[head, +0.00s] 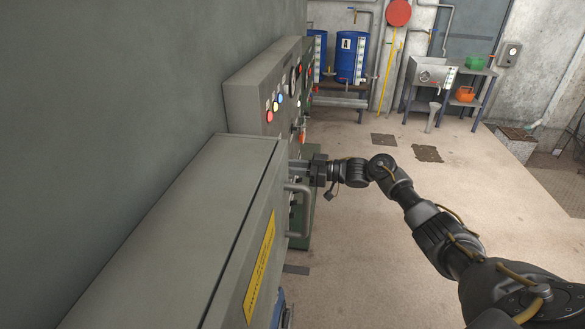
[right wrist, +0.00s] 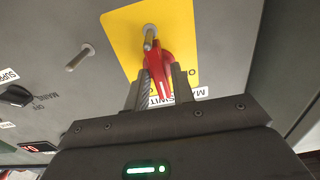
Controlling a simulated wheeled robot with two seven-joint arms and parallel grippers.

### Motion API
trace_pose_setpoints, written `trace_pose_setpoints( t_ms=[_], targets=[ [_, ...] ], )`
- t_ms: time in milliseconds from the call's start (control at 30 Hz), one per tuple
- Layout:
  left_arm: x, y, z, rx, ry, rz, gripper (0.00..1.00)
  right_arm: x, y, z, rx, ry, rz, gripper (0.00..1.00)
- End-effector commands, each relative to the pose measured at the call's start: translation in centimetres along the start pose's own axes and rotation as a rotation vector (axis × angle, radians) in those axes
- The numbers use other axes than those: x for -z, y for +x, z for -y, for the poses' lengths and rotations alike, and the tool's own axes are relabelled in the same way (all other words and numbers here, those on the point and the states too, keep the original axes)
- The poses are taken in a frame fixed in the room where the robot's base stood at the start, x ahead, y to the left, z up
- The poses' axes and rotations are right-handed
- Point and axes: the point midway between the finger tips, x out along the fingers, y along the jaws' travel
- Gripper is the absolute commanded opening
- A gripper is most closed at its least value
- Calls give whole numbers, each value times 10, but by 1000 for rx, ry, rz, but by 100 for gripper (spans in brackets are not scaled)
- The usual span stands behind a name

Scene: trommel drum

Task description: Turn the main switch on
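The main switch has a red handle (right wrist: 160,68) on a yellow plate (right wrist: 125,25), with a metal shaft at its top. A white label, partly covered, reads upside down as part of "MAIN SWITCH". My right gripper (right wrist: 162,88) has one finger on each side of the red handle, with no clear gap, and looks shut on it. In the head view my right gripper (head: 300,168) reaches the front of the grey cabinets; the switch is hidden there. My left gripper is not in view.
A grey cabinet (head: 190,225) with a door handle (head: 303,210) stands close on the left. Beyond it is a control panel (head: 250,95) with coloured buttons. The right wrist view shows a black knob (right wrist: 15,96) and a metal peg (right wrist: 80,57). The floor (head: 360,250) is mostly clear.

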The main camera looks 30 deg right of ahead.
Motion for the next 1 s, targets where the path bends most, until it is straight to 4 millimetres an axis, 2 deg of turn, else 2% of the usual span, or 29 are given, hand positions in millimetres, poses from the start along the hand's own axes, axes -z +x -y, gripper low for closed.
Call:
trace_pose_setpoints(
  t_ms=[500, 700, 1000],
  targets=[
    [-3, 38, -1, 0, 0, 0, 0, -5, -89, 1, -1, 0, 3, 25],
    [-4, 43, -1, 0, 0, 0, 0, -2, -105, 1, 0, 2, 2, 25],
    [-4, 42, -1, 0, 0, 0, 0, -1, -107, 1, 1, 2, 1, 25]
  ],
)
